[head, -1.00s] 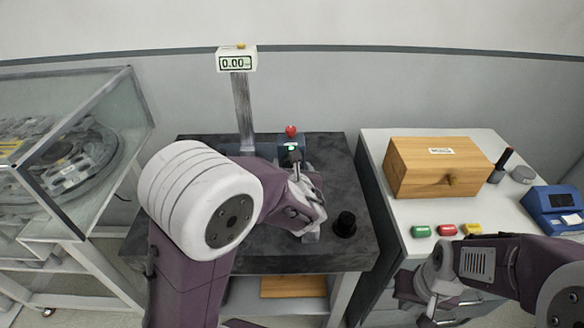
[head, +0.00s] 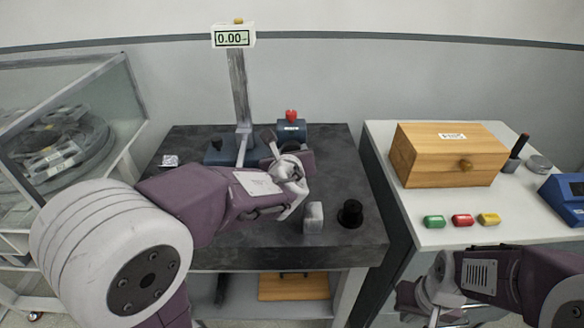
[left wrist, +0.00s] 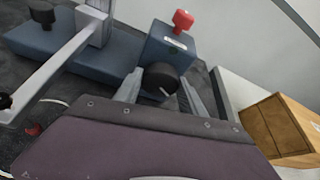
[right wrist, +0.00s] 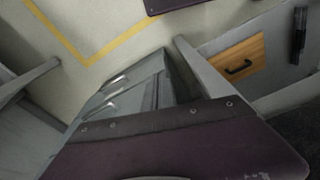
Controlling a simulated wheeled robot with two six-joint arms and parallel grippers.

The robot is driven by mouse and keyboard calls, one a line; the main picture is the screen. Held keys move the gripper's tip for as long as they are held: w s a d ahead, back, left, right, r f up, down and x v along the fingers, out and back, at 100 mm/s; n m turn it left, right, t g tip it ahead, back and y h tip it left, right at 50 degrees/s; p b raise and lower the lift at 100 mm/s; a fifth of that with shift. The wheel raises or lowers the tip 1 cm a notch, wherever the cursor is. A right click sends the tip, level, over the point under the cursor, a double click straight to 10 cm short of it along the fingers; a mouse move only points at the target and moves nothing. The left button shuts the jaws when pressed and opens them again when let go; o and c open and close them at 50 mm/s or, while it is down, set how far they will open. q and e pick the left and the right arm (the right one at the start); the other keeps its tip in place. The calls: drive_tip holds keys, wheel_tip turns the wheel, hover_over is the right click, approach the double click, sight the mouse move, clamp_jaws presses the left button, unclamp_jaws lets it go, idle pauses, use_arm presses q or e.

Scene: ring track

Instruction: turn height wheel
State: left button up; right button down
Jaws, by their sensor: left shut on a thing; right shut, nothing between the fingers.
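The black height wheel (left wrist: 160,80) is a round ridged knob on the front of a blue box (left wrist: 170,50) with a red knob (left wrist: 182,19) on top. In the left wrist view, my left gripper (left wrist: 161,90) has one finger on each side of the wheel and is shut on it. In the head view, my left gripper (head: 283,147) is at the front of the box and partly hides the wheel. A display (head: 234,38) on a tall post reads 0.00. My right gripper (head: 432,317) is shut and empty, low in front of the white table.
The dark table (head: 345,185) holds a black round piece (head: 350,214) and a small grey block (head: 313,217) near its front. The white table (head: 390,150) holds a wooden box (head: 445,157), green, red and yellow pieces, and a blue device (head: 565,197). A glass case (head: 60,130) stands left.

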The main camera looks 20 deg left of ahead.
use_arm(q)
drive_tip(key=n+b, duration=0.1)
drive_tip(key=b, duration=0.2)
drive_tip(key=n+h+b, duration=0.1)
drive_tip(key=b, duration=0.2)
drive_tip(key=shift+a+f+n+t+h, duration=0.1)
drive_tip(key=shift+f+n+t+h, duration=0.2)
drive_tip(key=shift+f+t, duration=0.1)
drive_tip(key=shift+r+n+h+b, duration=0.25)
drive_tip(key=shift+n+h+b, duration=0.25)
drive_tip(key=shift+b, duration=0.65)
drive_tip(key=o, duration=1.4)
drive_tip(key=shift+c, duration=0.2)
drive_tip(key=shift+r, duration=0.1)
